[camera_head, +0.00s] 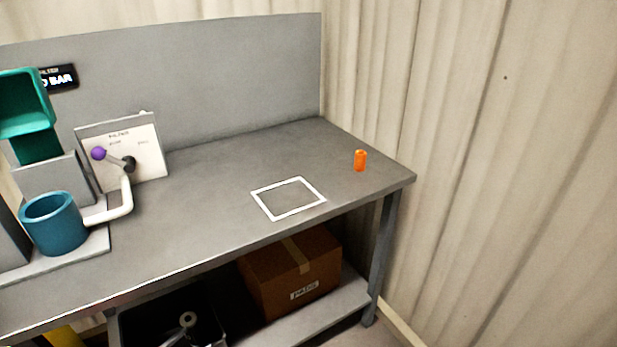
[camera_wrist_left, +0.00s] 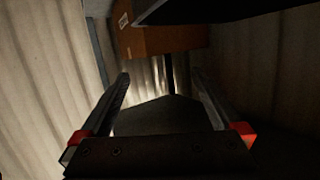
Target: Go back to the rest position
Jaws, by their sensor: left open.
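My left gripper (camera_wrist_left: 160,80) shows in the left wrist view with its two fingers wide apart, open and with nothing between them. It is low, with the underside region of the bench and a cardboard box (camera_wrist_left: 165,38) beyond it. In the head view I cannot clearly make out the left gripper. My right gripper is in neither view. The grey workbench (camera_head: 215,180) fills the middle of the head view.
An orange cylinder (camera_head: 360,160) stands near the bench's right end, beside a white square outline (camera_head: 263,205). At left are a blue cup (camera_head: 52,225), a green container (camera_head: 25,105) and a lever with a purple knob (camera_head: 98,153). The box (camera_head: 290,270) sits on the lower shelf.

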